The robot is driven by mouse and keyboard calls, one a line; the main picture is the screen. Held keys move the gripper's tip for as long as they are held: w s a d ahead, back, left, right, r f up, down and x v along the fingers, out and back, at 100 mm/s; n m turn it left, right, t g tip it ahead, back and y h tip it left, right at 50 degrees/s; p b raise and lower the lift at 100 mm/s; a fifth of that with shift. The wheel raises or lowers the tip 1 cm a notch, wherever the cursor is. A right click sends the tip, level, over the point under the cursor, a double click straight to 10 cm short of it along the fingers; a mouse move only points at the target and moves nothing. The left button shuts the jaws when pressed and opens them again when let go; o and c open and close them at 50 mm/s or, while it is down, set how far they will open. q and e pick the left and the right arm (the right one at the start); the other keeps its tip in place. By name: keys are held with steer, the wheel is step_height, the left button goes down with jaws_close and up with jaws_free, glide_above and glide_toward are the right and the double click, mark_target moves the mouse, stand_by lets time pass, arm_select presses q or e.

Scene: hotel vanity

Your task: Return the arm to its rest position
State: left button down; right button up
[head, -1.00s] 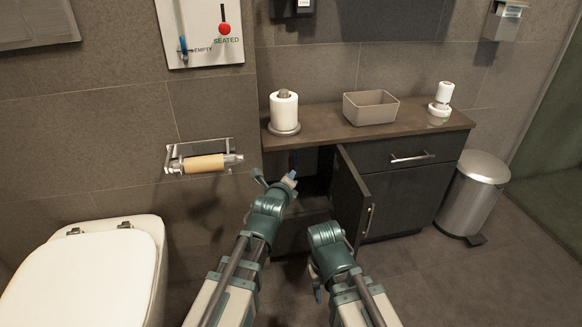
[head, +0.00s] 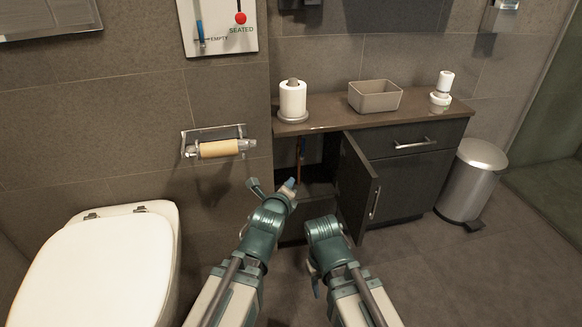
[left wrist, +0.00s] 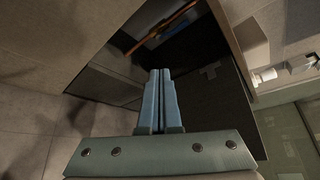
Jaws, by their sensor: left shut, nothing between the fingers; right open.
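My left gripper (head: 290,184) is in front of the open cabinet (head: 318,172). In the left wrist view its two blue fingers (left wrist: 158,100) are pressed together with nothing between them, pointing toward the dark cabinet opening. My right gripper (head: 316,288) hangs low to the right of the left one, in front of the cabinet door. It is open, but its fingers are mostly hidden by its own wrist. Both arms reach forward from the bottom of the head view.
The cabinet door (head: 360,190) stands open beside my right arm. A brown stick (head: 299,160) is inside the cabinet. The counter (head: 330,118) holds a paper roll (head: 292,100) and a bin-like box (head: 375,97). A toilet (head: 95,265) is left, a metal trash can (head: 472,180) right.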

arm_select(q)
steer(key=s+a+f+n+g+y+p, duration=0.15)
steer(key=s+n+g+y+p, duration=0.25)
steer(key=s+n+g+p, duration=1.45)
steer(key=s+r+n+t+p, duration=0.2)
steer(key=r+p, duration=1.4)
steer(key=r, duration=0.2)
steer(key=s+r+n+t+p, duration=0.2)
steer(key=r+p, duration=1.4)
steer(key=r, duration=0.2)
steer(key=shift+d+r+h, duration=0.25)
steer(key=shift+r+h, duration=0.05)
